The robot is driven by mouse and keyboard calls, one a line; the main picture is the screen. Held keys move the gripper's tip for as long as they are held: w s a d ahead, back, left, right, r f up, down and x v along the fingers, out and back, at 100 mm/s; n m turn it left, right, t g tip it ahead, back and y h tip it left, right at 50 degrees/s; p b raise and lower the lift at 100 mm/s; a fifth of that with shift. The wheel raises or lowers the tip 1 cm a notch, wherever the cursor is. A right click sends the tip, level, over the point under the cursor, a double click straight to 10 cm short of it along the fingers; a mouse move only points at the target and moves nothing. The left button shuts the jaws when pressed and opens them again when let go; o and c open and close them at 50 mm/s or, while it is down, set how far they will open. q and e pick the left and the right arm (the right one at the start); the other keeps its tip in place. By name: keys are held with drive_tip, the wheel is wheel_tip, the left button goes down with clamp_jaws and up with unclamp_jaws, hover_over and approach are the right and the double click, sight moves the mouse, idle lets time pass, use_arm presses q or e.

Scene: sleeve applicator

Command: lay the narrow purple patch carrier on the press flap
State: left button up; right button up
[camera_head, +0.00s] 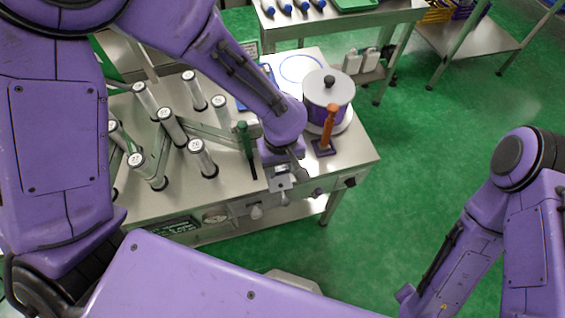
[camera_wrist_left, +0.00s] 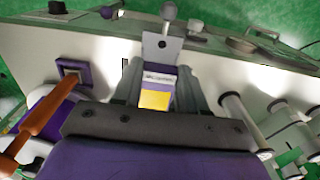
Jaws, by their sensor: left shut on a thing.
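The narrow purple patch carrier (camera_wrist_left: 157,98) shows in the left wrist view, with a yellow face and a pale strip, between the two grey fingers of my left gripper (camera_wrist_left: 160,88). The gripper is shut on it. In the head view my left gripper (camera_head: 281,172) is at the table's front edge, and its wrist hides the carrier. The press flap seems to be the upright metal plate (camera_wrist_left: 162,46) with a dark hole and a ball-ended lever, just beyond the carrier. It also shows below the gripper in the head view (camera_head: 280,184). Whether carrier and plate touch, I cannot tell.
An orange-handled tool (camera_head: 329,124) on a purple base stands right of the gripper, and a green-handled one (camera_head: 246,138) left. A lidded drum (camera_head: 327,92) stands behind. Several upright white rollers (camera_head: 172,126) fill the table's left.

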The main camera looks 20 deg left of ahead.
sight(281, 187)
use_arm(q)
drive_tip(key=f, duration=0.6)
drive_tip(key=shift+s, duration=0.3)
drive_tip(key=shift+w, duration=0.25)
drive_tip(key=shift+s, duration=0.55)
drive_tip(key=shift+w+f, duration=0.15)
drive_tip(key=shift+f, duration=0.2)
drive_tip(key=o, duration=1)
drive_tip(key=shift+w, duration=0.1)
drive_tip(key=shift+o, duration=0.2)
use_arm(e)
drive_tip(key=shift+s+r, duration=0.15)
drive_tip(key=shift+s, duration=0.7)
use_arm(q)
drive_tip(key=shift+r, duration=0.1)
